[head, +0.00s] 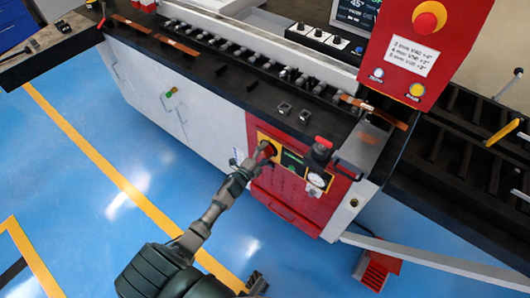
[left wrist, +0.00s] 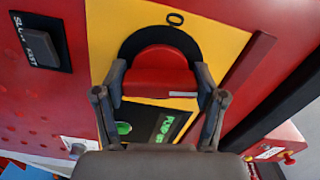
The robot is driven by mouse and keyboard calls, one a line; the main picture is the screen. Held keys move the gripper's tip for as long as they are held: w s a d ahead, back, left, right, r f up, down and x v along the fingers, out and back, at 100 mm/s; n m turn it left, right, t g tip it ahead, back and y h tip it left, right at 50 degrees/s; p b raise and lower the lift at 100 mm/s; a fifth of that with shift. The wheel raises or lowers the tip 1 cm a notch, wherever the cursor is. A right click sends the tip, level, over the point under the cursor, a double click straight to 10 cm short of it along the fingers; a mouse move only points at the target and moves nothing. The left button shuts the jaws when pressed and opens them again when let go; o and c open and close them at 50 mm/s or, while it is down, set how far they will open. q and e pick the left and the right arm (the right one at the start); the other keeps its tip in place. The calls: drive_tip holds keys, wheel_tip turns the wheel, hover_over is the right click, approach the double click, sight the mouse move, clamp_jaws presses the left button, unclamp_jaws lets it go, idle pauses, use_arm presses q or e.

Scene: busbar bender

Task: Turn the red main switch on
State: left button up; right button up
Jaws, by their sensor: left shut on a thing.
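The red main switch (left wrist: 158,74) sits on a yellow plate (left wrist: 215,25) with a black ring around the knob and a "0" mark above it. My left gripper (left wrist: 160,82) is shut on the red knob, with one finger on each side of it. In the head view the left gripper (head: 262,157) reaches the switch on the red front panel, and the arm and fingers hide most of the knob.
A red control box with an emergency stop (head: 429,18) hangs above. Blue floor (head: 100,190) is clear at the left.

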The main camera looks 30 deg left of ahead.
use_arm(q)
drive_tip(key=shift+d+m, duration=0.2)
drive_tip(key=shift+m, duration=0.5)
drive_tip(key=shift+f+m, duration=0.1)
drive_tip(key=shift+m, duration=0.4)
use_arm(e)
drive_tip(key=shift+s+d+r, duration=0.1)
drive_tip(key=shift+s+r, duration=0.1)
drive_tip(key=shift+r, duration=0.25)
drive_tip(key=shift+s+r, duration=0.2)
drive_tip(key=shift+r, duration=0.25)
use_arm(q)
drive_tip(key=shift+d+f, duration=0.1)
use_arm(e)
drive_tip(key=shift+w+r, duration=0.15)
drive_tip(key=shift+r, duration=0.05)
use_arm(q)
drive_tip(key=o, duration=1.1)
drive_tip(key=shift+o, duration=0.2)
use_arm(e)
drive_tip(key=shift+w+f, duration=0.1)
drive_tip(key=shift+f, duration=0.1)
drive_tip(key=shift+d, duration=0.1)
use_arm(q)
drive_tip(key=s, duration=1.2)
drive_tip(key=shift+a, duration=0.4)
